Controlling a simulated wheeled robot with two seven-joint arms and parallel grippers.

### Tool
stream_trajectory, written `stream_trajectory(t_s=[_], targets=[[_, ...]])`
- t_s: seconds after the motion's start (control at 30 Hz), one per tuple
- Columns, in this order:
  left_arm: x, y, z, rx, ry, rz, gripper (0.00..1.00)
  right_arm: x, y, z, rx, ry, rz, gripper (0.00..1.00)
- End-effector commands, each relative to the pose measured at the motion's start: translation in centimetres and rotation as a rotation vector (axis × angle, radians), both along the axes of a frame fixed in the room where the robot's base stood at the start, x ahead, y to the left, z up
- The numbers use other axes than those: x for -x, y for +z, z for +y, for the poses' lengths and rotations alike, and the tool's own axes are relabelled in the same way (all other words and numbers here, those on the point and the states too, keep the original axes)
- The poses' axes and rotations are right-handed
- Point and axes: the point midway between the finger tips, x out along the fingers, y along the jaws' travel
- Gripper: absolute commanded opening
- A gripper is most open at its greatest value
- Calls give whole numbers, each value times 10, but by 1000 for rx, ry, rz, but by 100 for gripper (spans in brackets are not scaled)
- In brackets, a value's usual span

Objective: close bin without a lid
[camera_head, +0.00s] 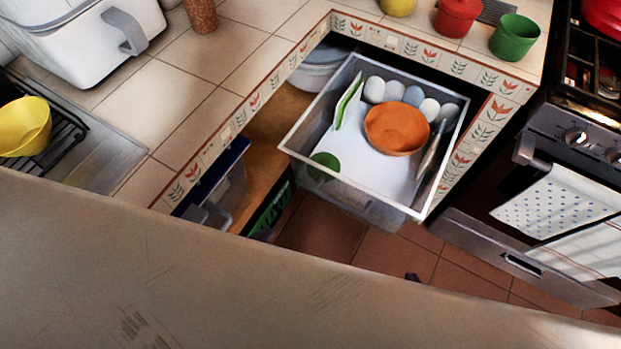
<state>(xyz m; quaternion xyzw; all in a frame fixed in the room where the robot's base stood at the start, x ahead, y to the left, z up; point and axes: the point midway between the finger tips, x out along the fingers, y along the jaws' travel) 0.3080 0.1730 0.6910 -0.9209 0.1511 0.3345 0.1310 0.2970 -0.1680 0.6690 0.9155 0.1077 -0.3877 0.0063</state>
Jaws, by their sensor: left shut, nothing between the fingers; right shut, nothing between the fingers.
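An open bin (308,158) with a pale rim and see-through walls stands out from the shelf space under the corner of the tiled counter. It has no lid, so its inside shows from above. In it are an orange bowl (398,127), several white and bluish round things (413,96) along the far side, a green and white flat item (347,103) and a green round piece (323,165). Neither of my grippers is in view.
A blue-rimmed bin (221,164) stands under the counter to the left. The tiled counter (210,60) carries a green cup (514,38) and a red pot (458,17). An oven (520,215) is at right. A broad beige surface (200,270) hides the lower foreground.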

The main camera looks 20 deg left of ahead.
Motion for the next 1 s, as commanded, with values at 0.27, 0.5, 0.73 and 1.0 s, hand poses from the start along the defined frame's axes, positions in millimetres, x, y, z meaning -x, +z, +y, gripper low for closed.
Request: stream_trajectory(t_s=[0.27, 0.5, 0.73, 1.0], targets=[[-35, 7, 8, -653, -472, -420, 0, -6, -69, 11, -3, 23, -8, 0], [-45, 29, 6, -1036, -663, -620, 0, -8, -85, 18, -7, 34, -13, 0], [-59, 32, 2, -1093, -685, -647, 0, -10, -81, 19, -9, 34, -22, 0], [-110, 15, -11, -1090, -682, -647, 0, -8, -89, 18, -12, 32, -17, 0]])
